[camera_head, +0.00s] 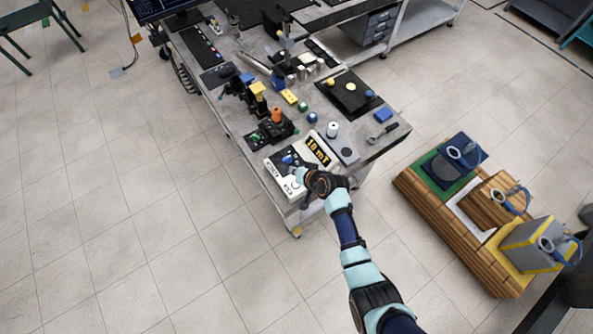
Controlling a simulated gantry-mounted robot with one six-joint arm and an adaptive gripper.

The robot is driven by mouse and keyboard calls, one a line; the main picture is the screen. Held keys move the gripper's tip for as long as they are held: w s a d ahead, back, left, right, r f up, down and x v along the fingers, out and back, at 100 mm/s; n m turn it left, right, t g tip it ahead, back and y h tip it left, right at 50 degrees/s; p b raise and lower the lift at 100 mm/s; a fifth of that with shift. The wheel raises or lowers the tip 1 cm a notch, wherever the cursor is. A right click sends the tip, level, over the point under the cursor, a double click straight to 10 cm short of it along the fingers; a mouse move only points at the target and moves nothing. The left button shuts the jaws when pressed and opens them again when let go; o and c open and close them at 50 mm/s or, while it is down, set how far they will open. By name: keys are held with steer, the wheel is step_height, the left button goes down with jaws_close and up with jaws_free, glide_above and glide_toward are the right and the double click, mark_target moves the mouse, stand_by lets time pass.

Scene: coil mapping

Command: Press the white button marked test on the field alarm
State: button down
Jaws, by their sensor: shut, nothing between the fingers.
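The field alarm is a white-edged unit near the front corner of the bench, with a dark display (318,150) reading "10 mT" in yellow digits. Beside it is a white panel (274,178) with dark markings too small to read. A round white button (294,184) seems to sit on this panel; its label cannot be made out. My gripper (298,172) is shut and empty, just over the panel close to this button. My wrist partly hides the panel's right side. Whether the fingertips touch anything cannot be told.
A grey bench (375,147) carries tools, a wrench, a blue block and several small parts around the alarm. To the right, a wooden pallet (440,215) holds several heavy blocks with shackles. Open tiled floor lies left and front.

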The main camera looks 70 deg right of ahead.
mark_target(297, 185)
steer(key=shift+s+d+f, duration=0.1)
steer(key=shift+s+d, duration=0.15)
steer(key=shift+s, duration=0.15)
step_height(297, 185, down, 9)
steer(key=b, duration=0.8)
stand_by(1.1)
steer(key=shift+f+b, duration=0.3)
steer(key=shift+b, duration=0.1)
steer(key=shift+f+b, duration=0.35)
steer(key=shift+f, duration=0.05)
stand_by(0.4)
steer(key=shift+r+p, duration=0.8)
